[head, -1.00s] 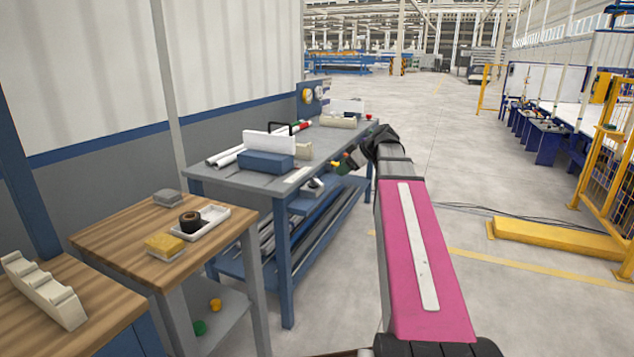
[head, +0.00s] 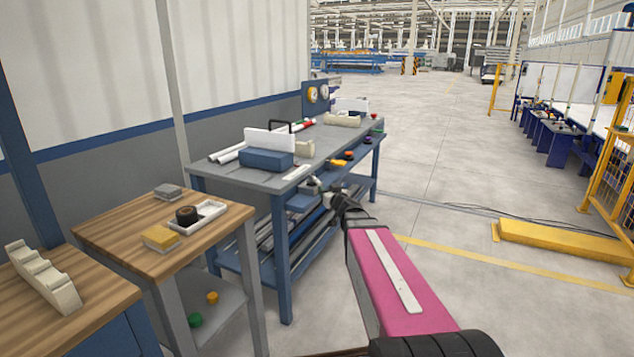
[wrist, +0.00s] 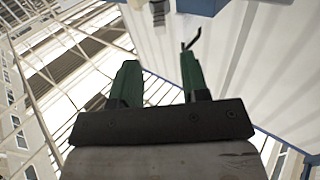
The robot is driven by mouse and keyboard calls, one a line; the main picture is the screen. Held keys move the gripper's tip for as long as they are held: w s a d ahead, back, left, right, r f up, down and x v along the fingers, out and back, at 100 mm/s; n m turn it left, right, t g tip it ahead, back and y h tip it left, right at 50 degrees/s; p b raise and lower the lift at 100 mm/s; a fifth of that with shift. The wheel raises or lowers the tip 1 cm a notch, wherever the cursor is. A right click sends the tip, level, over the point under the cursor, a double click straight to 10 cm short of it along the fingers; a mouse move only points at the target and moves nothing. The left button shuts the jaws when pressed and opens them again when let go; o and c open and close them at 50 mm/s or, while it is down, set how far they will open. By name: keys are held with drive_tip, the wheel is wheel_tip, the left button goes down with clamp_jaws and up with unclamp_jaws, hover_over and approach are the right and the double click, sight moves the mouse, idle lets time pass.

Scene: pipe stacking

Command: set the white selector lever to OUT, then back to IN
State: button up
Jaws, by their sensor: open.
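My gripper (wrist: 160,80) is open in the wrist view, with two green fingers apart and nothing between them. In the head view my gripper (head: 322,187) is at the front edge of the grey bench (head: 230,177), low and close to a small pale fitting there. I cannot tell whether that fitting is the white selector lever, or whether I touch it. No IN or OUT marking is readable. In the wrist view a blue block (wrist: 205,6) and a small grey part (wrist: 158,10) show beyond the fingers at the top.
Coloured knobs, including a yellow one (head: 337,162), line the bench's front edge. A wooden table (head: 130,235) is at the left.

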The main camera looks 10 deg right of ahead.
sight(319, 182)
drive_tip(key=x, duration=1)
drive_tip(key=shift+w, duration=0.4)
drive_tip(key=shift+a, duration=0.1)
clamp_jaws()
